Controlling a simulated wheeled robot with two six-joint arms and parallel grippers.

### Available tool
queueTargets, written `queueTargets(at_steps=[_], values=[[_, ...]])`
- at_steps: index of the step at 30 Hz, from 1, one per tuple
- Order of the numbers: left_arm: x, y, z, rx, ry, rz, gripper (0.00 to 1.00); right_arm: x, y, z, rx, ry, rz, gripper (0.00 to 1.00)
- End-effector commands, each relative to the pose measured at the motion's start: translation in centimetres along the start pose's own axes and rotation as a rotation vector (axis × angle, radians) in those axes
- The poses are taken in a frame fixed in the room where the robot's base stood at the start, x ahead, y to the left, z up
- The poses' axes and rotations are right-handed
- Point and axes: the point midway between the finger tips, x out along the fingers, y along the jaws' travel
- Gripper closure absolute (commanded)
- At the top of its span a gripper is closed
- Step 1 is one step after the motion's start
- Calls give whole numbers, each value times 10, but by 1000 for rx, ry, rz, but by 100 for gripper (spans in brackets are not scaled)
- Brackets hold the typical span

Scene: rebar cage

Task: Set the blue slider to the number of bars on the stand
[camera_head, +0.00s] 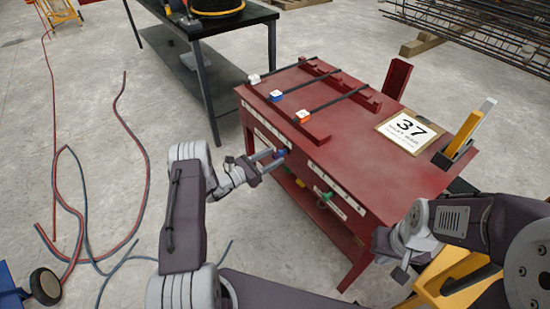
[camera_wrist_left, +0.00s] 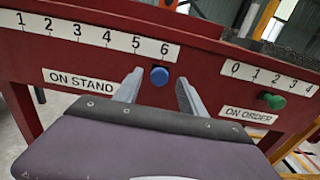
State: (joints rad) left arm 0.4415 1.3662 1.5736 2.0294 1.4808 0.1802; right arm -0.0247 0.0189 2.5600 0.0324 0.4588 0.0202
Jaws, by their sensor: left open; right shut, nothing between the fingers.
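The blue slider (camera_wrist_left: 159,76) sits on the red table's front, below the 6 at the right end of the ON STAND scale (camera_wrist_left: 95,35). It also shows in the head view (camera_head: 280,153). My left gripper (camera_head: 272,158) is open, its two fingers on either side of the blue slider; I cannot tell whether they touch it. Three dark bars with white (camera_head: 254,79), blue (camera_head: 276,96) and orange (camera_head: 304,117) end tags lie across the red notched stand (camera_head: 316,132) on the tabletop. My right gripper (camera_head: 401,274) is shut and empty at the lower right.
A green slider (camera_wrist_left: 276,102) sits near the 2 on the ON ORDER scale (camera_wrist_left: 268,77), right of the blue one. A dark workbench (camera_head: 205,70) stands behind; hoses (camera_head: 140,150) lie on the floor at left.

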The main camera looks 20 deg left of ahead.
Motion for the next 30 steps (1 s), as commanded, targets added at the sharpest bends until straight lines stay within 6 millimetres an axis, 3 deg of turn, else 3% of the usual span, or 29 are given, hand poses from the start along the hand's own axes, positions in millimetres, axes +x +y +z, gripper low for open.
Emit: queueTargets(at_steps=[4, 11, 12, 17, 30], values=[[14, 0, 0, 0, -1, 0, 52, 3, 0, 0, 0, 0, 0, 100], [16, 0, 0, -1, 0, 0, 52, 3, 0, 0, 0, 0, 0, 100], [16, 0, 0, -1, 0, 0, 55, 3, 0, 0, 0, 0, 0, 100], [16, 0, 0, -1, 0, 0, 99, 3, 0, 0, 0, 0, 0, 100], [15, 0, 0, -1, 1, 0, 100, 3, 0, 0, 0, 0, 0, 100]])
